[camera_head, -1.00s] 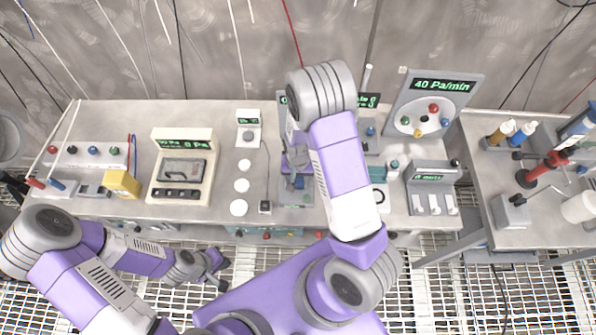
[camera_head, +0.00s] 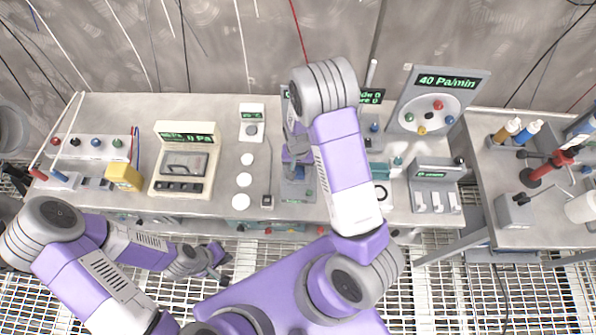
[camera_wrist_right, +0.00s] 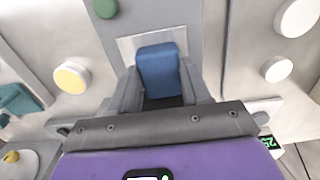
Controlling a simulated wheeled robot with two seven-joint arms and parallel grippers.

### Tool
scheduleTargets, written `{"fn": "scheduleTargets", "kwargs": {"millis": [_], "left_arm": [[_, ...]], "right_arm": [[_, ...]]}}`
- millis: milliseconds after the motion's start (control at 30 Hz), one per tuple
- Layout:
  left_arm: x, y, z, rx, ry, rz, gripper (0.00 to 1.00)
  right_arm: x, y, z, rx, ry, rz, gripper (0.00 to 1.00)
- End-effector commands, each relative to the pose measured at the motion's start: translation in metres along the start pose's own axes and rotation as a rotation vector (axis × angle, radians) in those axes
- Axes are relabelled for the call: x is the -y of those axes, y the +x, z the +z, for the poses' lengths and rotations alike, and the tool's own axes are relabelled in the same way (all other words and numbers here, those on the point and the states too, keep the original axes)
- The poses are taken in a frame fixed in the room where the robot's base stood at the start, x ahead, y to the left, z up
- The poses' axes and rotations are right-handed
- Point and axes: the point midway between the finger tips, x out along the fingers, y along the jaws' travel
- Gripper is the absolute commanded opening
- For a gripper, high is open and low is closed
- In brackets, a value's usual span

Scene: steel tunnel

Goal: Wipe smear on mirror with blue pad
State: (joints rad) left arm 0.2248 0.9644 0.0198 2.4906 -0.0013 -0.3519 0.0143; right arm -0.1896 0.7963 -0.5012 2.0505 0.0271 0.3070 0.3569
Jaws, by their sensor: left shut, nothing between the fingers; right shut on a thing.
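The blue pad (camera_wrist_right: 160,70) is between the fingers of my right gripper (camera_wrist_right: 161,85), which is shut on it. In the right wrist view the pad lies over a pale square plate (camera_wrist_right: 128,46) on a grey panel, which looks like the mirror. I cannot tell if the pad touches it. The pad hides much of the plate and no smear can be made out. My left gripper (camera_head: 220,262) is shut and empty, low in front of the bench.
A cream meter box (camera_head: 183,160), a yellow block (camera_head: 124,177) and white discs (camera_head: 242,180) stand left of the panel. A tilted dial board (camera_head: 435,105) and a switch box (camera_head: 435,185) stand right. A side table (camera_head: 545,225) holds bottles and a red-handled tool.

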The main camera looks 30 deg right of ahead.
Motion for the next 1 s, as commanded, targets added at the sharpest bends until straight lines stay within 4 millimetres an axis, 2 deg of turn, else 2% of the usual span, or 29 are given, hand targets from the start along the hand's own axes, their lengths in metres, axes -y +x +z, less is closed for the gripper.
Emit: {"fn": "scheduleTargets", "kwargs": {"millis": [33, 233, 633, 1000], "left_arm": [[0.0, 0.001, 0.0, 0.0, 0.0, 0.0, 0.0], [-0.001, -0.001, 0.0, 0.0, 0.0, 0.0, 0.0], [-0.002, -0.006, 0.0, 0.0, 0.0, 0.0, 0.0], [-0.003, -0.007, 0.0, 0.0, 0.0, 0.0, 0.0]], "right_arm": [[-0.001, 0.001, -0.005, -0.01, 0.002, -0.001, 0.14], [-0.001, -0.002, -0.005, -0.015, 0.003, -0.001, 0.14], [0.0, -0.003, 0.03, -0.01, 0.001, -0.001, 0.14], [-0.001, -0.003, 0.035, -0.008, 0.002, -0.001, 0.14]]}}
